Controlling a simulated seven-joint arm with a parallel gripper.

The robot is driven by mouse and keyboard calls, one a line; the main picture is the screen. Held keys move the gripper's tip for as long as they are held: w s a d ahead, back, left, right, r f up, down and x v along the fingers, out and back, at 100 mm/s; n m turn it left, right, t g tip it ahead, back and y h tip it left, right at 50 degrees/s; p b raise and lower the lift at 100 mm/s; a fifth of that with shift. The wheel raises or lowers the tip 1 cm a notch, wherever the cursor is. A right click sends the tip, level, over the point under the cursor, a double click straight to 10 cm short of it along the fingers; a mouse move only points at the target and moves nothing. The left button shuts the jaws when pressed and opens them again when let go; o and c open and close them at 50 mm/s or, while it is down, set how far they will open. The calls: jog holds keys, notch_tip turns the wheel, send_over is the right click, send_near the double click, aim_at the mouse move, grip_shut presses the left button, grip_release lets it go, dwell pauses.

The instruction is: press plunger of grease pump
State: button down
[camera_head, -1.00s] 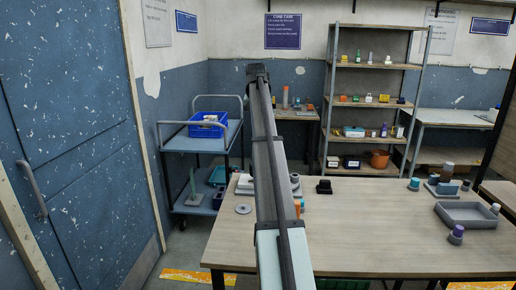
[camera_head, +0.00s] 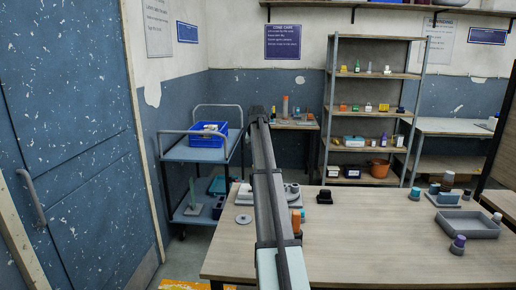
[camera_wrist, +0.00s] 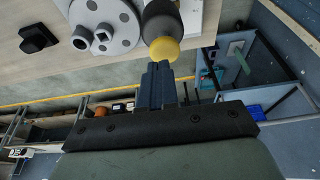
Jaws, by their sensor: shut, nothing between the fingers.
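In the wrist view a dark rounded cylinder with a yellow knob (camera_wrist: 165,49) stands out over the table edge side of the picture; it looks like the grease pump's plunger. Its base is cut off by the top of the frame. My gripper (camera_wrist: 158,68) is shut and empty, its fingertips just below the yellow knob in the picture. I cannot tell whether they touch it. In the head view my arm covers the pump area and the gripper is hidden.
Beside the knob are a grey disc with holes (camera_wrist: 100,28) and a black block (camera_wrist: 38,36). In the head view the wooden table (camera_head: 380,235) is clear in the middle, with a grey tray (camera_head: 468,225) at right. A cart with a blue bin (camera_head: 203,135) stands behind at left.

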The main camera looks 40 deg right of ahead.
jog(key=shift+f, duration=0.8)
jog(key=shift+f, duration=0.1)
jog(key=shift+f, duration=1.35)
jog(key=shift+r, duration=0.1)
jog(key=shift+r, duration=0.25)
jog(key=v, duration=1.3)
jog(key=shift+w+d+r, duration=0.3)
jog(key=shift+w+r, duration=0.05)
jog(key=shift+r, duration=0.1)
